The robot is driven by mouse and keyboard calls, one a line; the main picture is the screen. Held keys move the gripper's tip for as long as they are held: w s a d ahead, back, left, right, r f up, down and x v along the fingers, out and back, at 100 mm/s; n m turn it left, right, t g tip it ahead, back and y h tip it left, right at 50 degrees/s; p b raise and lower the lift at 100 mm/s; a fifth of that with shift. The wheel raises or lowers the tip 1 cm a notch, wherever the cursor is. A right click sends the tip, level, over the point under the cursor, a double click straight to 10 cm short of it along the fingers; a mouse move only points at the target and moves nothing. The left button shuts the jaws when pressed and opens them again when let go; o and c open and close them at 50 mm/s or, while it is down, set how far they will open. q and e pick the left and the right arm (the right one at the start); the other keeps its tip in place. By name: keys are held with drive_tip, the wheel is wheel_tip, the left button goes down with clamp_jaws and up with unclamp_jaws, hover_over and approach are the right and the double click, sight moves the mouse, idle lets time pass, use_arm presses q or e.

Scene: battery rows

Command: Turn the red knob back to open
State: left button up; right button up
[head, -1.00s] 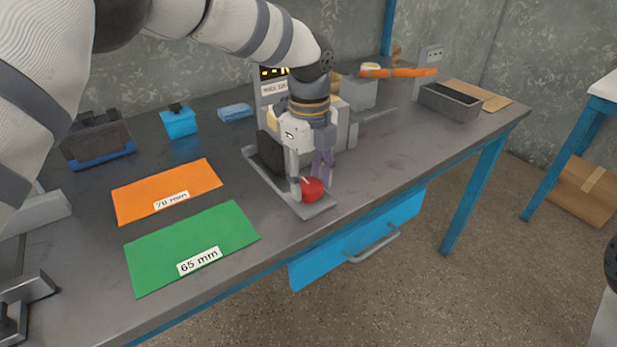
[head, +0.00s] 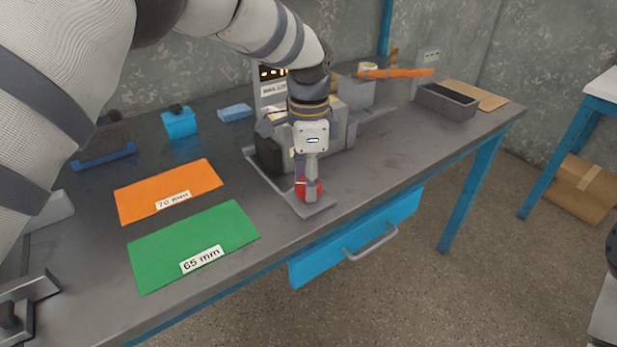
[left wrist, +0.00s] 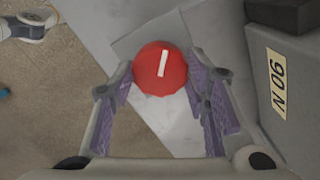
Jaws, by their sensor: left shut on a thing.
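The red knob (head: 319,188) sits at the front end of the metal base plate (head: 322,208) of the grey bench device (head: 335,130). My left gripper (head: 309,187) points down over it. One finger stands in front of the other in the head view and partly hides the knob. In the left wrist view the knob (left wrist: 152,76) shows from above with a white, slightly tilted mark. The purple-padded fingertips of my left gripper (left wrist: 160,72) are shut on its two sides. My right gripper is not in view.
An orange mat (head: 150,200) and a green mat (head: 160,258) lie left of the device. A blue box (head: 179,124) and a blue block (head: 236,113) are behind them. A dark open bin (head: 446,103) stands at the right. The bench's front edge is close to the knob.

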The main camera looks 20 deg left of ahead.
use_arm(q)
drive_tip(key=n, duration=0.6)
drive_tip(key=shift+f, duration=0.1)
drive_tip(key=n, duration=0.6)
drive_tip(key=shift+n, duration=0.3)
drive_tip(key=n, duration=0.6)
drive_tip(key=shift+n, duration=0.3)
drive_tip(key=n, duration=0.6)
drive_tip(key=shift+s, duration=0.1)
drive_tip(key=shift+n, duration=0.3)
drive_tip(key=o, duration=1.1)
drive_tip(key=shift+o, duration=0.2)
